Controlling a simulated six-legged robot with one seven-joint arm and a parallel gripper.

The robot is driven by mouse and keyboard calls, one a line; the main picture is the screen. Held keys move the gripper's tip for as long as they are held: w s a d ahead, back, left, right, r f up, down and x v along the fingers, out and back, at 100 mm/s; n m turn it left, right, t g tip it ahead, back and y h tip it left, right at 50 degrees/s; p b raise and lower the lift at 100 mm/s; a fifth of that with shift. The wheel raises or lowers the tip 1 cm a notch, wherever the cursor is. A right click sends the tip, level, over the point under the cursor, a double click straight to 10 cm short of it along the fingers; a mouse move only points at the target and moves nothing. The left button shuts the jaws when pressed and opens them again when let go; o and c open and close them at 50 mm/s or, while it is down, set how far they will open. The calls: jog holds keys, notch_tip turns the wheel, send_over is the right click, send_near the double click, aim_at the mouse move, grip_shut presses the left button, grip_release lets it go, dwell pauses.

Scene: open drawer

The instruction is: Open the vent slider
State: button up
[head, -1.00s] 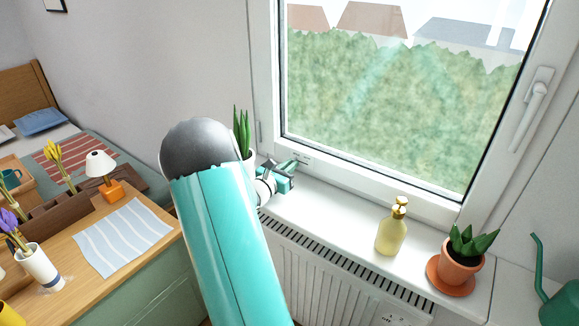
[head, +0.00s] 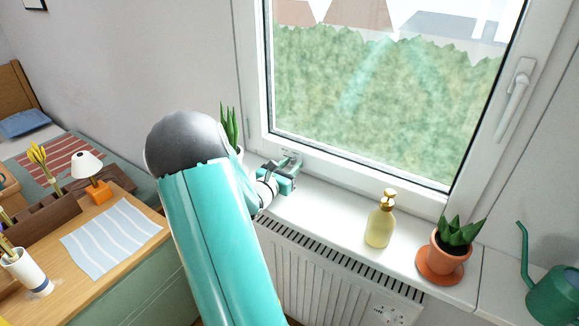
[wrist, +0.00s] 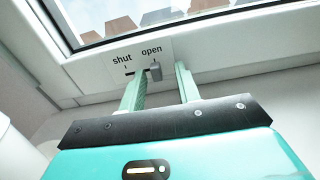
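The vent slider is a small grey knob (wrist: 155,71) on a white plate in the lower window frame. The plate reads "shut" on the left and "open" on the right. The knob stands below the word "open", with the dark slot showing to its left. My gripper (wrist: 161,68) is open, its two green fingers apart with the knob between their tips. The left finger is very close to the knob; I cannot tell if they touch. A clear gap lies before the right finger. In the head view my gripper (head: 283,170) is at the window's lower left corner, largely hiding the slider.
A plant (head: 229,128) stands just left of my gripper, partly behind my arm. On the sill (head: 325,208) to the right are a yellow soap bottle (head: 380,226) and a potted succulent (head: 450,256). A green watering can (head: 553,295) is at far right. A radiator (head: 320,280) is below.

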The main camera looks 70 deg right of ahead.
jog(key=a, duration=0.4)
jog(key=w+a, duration=0.1)
jog(key=a, duration=0.4)
jog(key=w+a, duration=0.1)
jog(key=a, duration=0.3)
jog(key=shift+a, duration=0.35)
jog(key=shift+w, duration=0.1)
jog(key=a+r+m+t+y, duration=0.2)
jog(key=a+r+m+y, duration=0.2)
jog(key=a, duration=1)
jog(key=a+r+m+t+y, duration=0.3)
jog(key=a+m+y, duration=0.3)
jog(key=a, duration=0.8)
jog(key=w+a+r+m+t+y, duration=0.1)
jog(key=a+r+m+t+y, duration=0.2)
jog(key=a, duration=1.2)
notch_tip(320, 180, up, 2)
jog(key=m+y, duration=0.3)
jog(key=y, duration=0.1)
jog(key=shift+r+y, duration=0.25)
jog(key=shift+y, duration=0.15)
jog(key=shift+d, duration=0.15)
